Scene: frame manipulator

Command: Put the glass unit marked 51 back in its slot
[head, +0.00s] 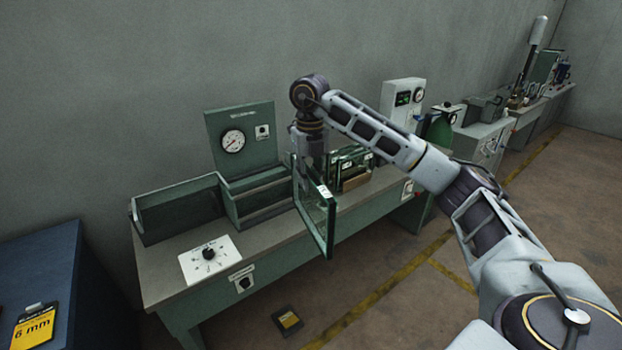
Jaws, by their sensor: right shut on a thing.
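My right gripper (307,175) is shut on a glass unit (318,214), a clear pane with a dark green frame. It holds the pane upright by its top left part, in front of the bench's front edge. A small white label shows on the pane, but its number is too small to read. Behind it on the bench, a rack (352,165) holds upright panes in slots, partly hidden by my arm and the held pane. I cannot tell which slot is empty. My left gripper is not in view.
The green bench (165,283) carries a gauge panel (239,135), open green bins (178,212) and a white dial plate (209,258). A blue cabinet (45,262) stands at the left. The floor in front is otherwise mostly clear.

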